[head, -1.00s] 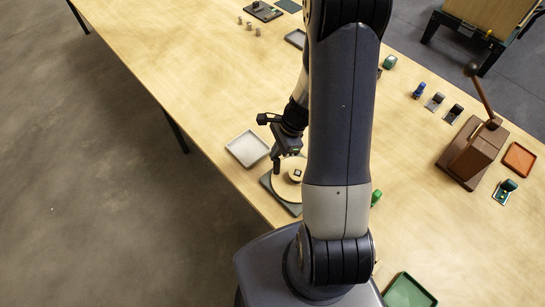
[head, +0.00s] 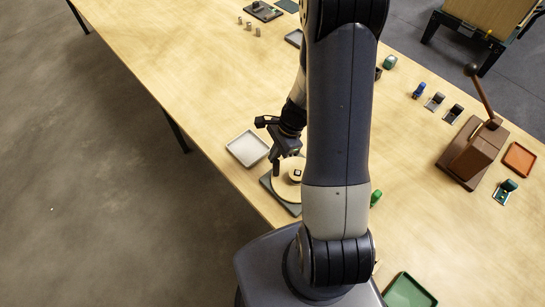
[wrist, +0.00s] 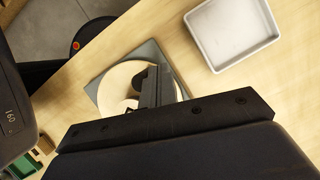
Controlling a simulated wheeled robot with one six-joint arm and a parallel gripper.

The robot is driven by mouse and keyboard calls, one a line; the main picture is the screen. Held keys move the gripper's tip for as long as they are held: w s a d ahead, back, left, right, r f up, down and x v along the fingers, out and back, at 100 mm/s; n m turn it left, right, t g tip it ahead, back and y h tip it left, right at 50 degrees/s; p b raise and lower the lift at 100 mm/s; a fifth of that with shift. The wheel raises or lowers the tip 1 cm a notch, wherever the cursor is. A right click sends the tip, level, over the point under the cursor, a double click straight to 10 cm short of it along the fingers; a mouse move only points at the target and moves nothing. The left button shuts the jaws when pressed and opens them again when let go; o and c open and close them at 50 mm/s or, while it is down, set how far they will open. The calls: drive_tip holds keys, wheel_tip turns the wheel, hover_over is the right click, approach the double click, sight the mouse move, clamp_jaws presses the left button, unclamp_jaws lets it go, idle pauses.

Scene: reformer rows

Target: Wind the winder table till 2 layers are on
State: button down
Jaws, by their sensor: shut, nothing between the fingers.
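The winder table is a pale round disc (head: 285,190) on a dark grey square base (head: 267,181), near the table's front edge. A small dark-topped piece (head: 296,175) sits at its middle. In the wrist view the disc (wrist: 112,92) is partly hidden behind my gripper. My gripper (head: 276,172) is shut and empty, pointing down at the disc's far left rim. I cannot tell whether it touches the disc. My arm hides the right side of the winder. The number of layers on it cannot be made out.
A pale square tray (head: 247,149) lies just left of the winder; it also shows in the wrist view (wrist: 273,18). A brown lever press (head: 474,152), an orange tray (head: 519,159) and a green tray (head: 408,292) are to the right. The table's middle left is clear.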

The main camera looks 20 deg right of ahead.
drive_tip(key=shift+s+a+n+g, duration=0.4)
drive_tip(key=shift+s+n, duration=0.1)
drive_tip(key=shift+n, duration=0.45)
drive_tip(key=shift+s+a+n+g, duration=0.3)
drive_tip(key=shift+s+a+n, duration=0.15)
drive_tip(key=shift+n, duration=0.5)
idle(1.6)
drive_tip(key=shift+s+a+n+g+h+p, duration=0.2)
drive_tip(key=shift+s+n+g+h, duration=0.15)
drive_tip(key=shift+s+n, duration=0.6)
drive_tip(key=shift+s+a+n+g+h+p, duration=0.15)
drive_tip(key=shift+s+n+g+h, duration=0.3)
drive_tip(key=shift+n, duration=0.8)
idle(2.3)
